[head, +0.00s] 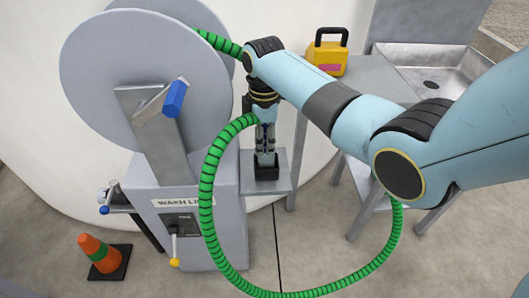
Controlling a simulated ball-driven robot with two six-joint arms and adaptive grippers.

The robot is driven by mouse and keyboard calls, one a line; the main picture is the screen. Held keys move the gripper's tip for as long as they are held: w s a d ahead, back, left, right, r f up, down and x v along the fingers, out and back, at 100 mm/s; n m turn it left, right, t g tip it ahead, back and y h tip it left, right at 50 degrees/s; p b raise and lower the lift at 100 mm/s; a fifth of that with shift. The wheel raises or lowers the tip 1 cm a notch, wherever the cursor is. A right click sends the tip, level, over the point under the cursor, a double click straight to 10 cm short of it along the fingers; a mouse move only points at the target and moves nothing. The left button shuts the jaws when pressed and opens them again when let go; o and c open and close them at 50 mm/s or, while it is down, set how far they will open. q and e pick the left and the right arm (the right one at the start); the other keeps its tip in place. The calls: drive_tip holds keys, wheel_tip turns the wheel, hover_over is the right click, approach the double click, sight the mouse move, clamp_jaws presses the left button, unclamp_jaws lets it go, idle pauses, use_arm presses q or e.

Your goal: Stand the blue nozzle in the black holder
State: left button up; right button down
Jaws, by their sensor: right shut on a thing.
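My right gripper (265,148) points straight down over the black holder (267,173), with its fingertips right at the holder's top. It is shut on the blue nozzle (267,116), which is mostly hidden by the gripper; only a small bluish patch shows where the green hose (207,190) meets it. I cannot tell how deep the nozzle's lower end sits in the holder, or whether it touches it. The holder stands on a small grey shelf (284,185). My left gripper is out of view.
A grey hose reel (100,75) with a blue-handled crank (175,97) stands left of the gripper. The hose hangs in a wide loop below the shelf. A yellow container (327,53) stands on a grey table behind my right arm. An orange cone (98,252) is at lower left.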

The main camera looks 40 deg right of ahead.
sight(265, 150)
wheel_tip(265, 150, down, 4)
drive_tip(key=shift+r+b, duration=0.2)
drive_tip(key=shift+b, duration=0.3)
drive_tip(key=shift+r, duration=0.1)
drive_tip(key=c, duration=1)
unclamp_jaws()
drive_tip(key=shift+o, duration=0.2)
wheel_tip(265, 150, up, 12)
drive_tip(key=p, duration=0.3)
